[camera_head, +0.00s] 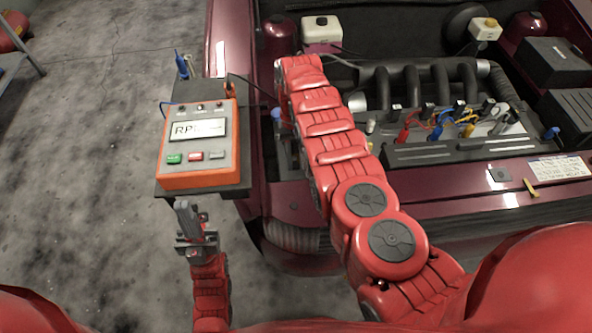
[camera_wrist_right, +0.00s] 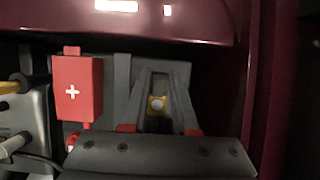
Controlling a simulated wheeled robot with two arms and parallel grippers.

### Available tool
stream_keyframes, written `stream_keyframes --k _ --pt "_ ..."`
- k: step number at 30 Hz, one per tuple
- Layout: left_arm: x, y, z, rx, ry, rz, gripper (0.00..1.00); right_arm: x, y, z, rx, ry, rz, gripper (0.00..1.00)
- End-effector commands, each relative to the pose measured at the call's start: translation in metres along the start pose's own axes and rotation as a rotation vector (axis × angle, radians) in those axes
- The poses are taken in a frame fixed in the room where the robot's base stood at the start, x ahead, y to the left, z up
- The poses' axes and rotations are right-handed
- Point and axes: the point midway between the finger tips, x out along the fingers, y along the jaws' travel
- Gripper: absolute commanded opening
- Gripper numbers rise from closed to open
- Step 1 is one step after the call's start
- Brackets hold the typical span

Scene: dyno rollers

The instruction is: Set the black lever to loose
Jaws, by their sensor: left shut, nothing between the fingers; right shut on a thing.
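In the right wrist view my right gripper (camera_wrist_right: 158,76) is shut, its two grey fingers meeting at the tips inside the engine bay. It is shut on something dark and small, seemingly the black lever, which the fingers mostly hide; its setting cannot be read. A yellow piece with a pale round spot (camera_wrist_right: 157,103) shows between the fingers. In the head view the right arm reaches over the car's edge, and its gripper is hidden. My left gripper (camera_head: 184,212) is shut and empty below the orange tester.
A red box with a white cross (camera_wrist_right: 78,88) sits left of the right gripper. The orange tester (camera_head: 200,150) stands on a dark shelf beside the car. The engine (camera_head: 430,130) with coloured leads is right of my right arm. Open floor lies left.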

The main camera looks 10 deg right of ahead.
Motion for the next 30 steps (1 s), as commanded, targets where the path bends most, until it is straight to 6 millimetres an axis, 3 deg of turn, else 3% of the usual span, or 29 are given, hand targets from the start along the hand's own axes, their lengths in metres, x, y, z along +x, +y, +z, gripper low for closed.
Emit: stream_keyframes --k 1,11,12,17,30 --pt "-0.007 0.0 0.001 0.0 0.0 0.0 0.0 0.002 -0.002 -0.001 -0.004 -0.003 -0.002 0.0" --pt "-0.005 0.0 0.001 0.0 0.0 0.0 0.0 -0.001 -0.001 0.001 -0.003 -0.009 0.001 0.0" --pt "-0.005 0.0 0.001 0.0 0.0 0.0 0.0 -0.001 -0.001 0.001 -0.003 -0.009 0.001 0.29" --pt "-0.005 0.0 0.001 0.0 0.0 0.0 0.0 -0.002 0.0 0.001 -0.002 -0.008 0.001 0.57" --pt "-0.004 0.0 0.001 0.0 0.0 0.0 0.0 -0.009 0.001 0.002 -0.001 -0.007 0.001 0.57"
